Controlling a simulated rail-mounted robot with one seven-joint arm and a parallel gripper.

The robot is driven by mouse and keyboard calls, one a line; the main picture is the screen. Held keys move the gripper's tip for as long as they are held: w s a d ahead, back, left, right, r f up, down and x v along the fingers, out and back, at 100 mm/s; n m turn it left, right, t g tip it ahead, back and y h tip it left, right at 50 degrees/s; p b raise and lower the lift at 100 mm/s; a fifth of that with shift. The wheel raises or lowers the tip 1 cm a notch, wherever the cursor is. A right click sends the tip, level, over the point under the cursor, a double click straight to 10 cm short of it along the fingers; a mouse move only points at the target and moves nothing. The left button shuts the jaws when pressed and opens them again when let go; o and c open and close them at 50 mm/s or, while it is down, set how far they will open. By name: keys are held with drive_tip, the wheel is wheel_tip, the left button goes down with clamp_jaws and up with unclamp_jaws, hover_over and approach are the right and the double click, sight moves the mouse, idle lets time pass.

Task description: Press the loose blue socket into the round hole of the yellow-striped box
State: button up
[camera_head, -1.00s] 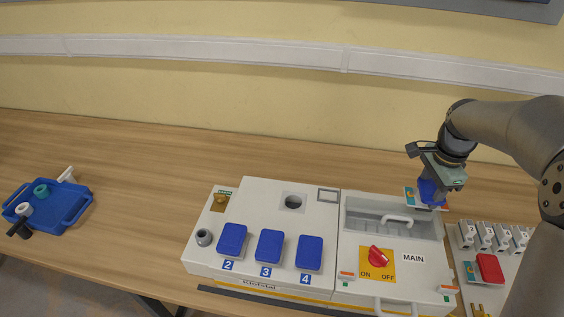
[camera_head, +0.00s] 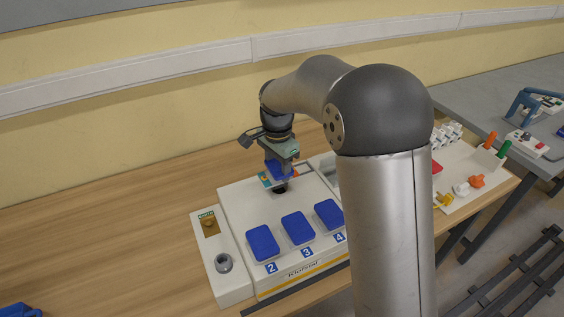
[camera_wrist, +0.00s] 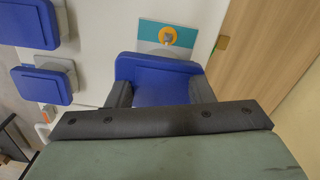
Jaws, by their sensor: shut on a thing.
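The loose blue socket (camera_head: 277,169) is held in my gripper (camera_head: 280,172), above the back of the white box (camera_head: 232,205), which has a yellow stripe along its lower front. The dark round hole (camera_head: 280,190) shows just under the socket, partly covered. Whether the socket touches the hole's rim cannot be told. In the wrist view, the socket's blue cover (camera_wrist: 155,72) sits between the two dark fingers of my gripper (camera_wrist: 160,95), and the hole is hidden.
Several blue covers (camera_head: 297,228) numbered 2, 3 and 4 line the box's front. My arm hides most of the switch box at right. Open table (camera_head: 110,235) lies to the left.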

drive_tip(key=shift+d+f, duration=0.15)
drive_tip(key=shift+f, duration=0.35)
drive_tip(key=shift+f, duration=0.1)
idle(0.4)
drive_tip(key=shift+f, duration=0.15)
drive_tip(key=shift+f+b, duration=0.8)
drive_tip(key=shift+f, duration=0.2)
drive_tip(key=shift+f+b, duration=0.45)
drive_tip(key=shift+f, duration=0.05)
drive_tip(key=o, duration=1.1)
